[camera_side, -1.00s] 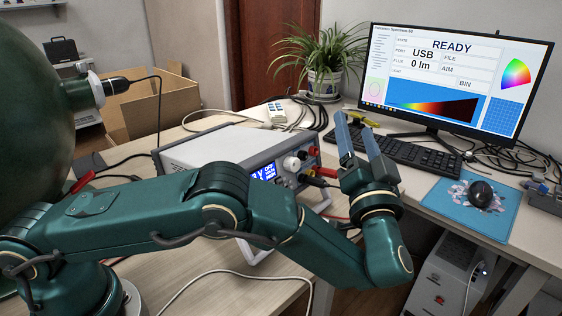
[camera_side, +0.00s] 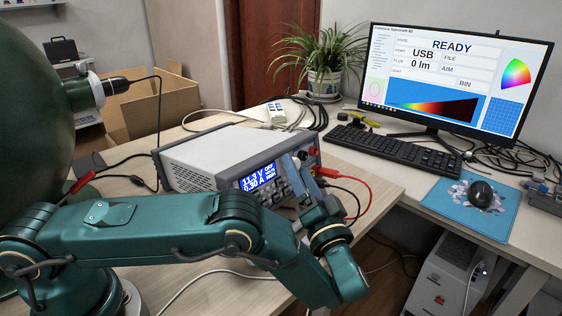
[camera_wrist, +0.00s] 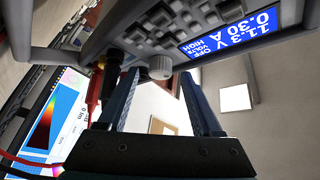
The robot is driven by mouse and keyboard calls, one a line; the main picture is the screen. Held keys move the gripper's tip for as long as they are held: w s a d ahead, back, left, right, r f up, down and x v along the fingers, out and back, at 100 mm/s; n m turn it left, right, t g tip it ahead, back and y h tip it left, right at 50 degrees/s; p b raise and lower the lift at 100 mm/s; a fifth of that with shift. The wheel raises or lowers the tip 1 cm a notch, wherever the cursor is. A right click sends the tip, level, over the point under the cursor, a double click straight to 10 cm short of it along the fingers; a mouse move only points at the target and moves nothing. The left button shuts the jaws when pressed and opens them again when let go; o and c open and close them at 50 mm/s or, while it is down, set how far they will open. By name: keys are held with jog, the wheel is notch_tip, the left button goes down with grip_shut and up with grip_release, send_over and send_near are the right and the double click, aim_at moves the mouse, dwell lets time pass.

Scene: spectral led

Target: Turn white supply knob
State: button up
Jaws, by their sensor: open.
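The power supply (camera_side: 215,155) stands on the desk, its lit display reading 11.3 V, OFF and 0.30 A. The white supply knob (camera_wrist: 160,67) is on its front panel. In the wrist view it sits between the two fingertips of my gripper (camera_wrist: 159,78), with a visible gap on each side. My gripper (camera_side: 298,168) is open at the supply's front in the side view, where its fingers largely hide the knob. I cannot tell how deep the tips reach around the knob.
Red and black leads (camera_side: 352,185) plug into the panel right of my gripper. A keyboard (camera_side: 395,150), monitor (camera_side: 450,85) showing READY and 0 lm, and mouse (camera_side: 481,193) are on the right desk. A large dark sphere (camera_side: 35,110) stands at left.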

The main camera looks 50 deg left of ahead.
jog(key=shift+a, duration=0.1)
grip_shut()
jog(key=shift+w+n+g+y, duration=0.1)
jog(key=shift+n+g+y, duration=0.5)
jog(key=shift+n, duration=0.5)
grip_release()
jog(key=shift+r+m+t+h, duration=0.1)
jog(key=shift+m+t+h, duration=0.45)
jog(key=shift+m, duration=0.45)
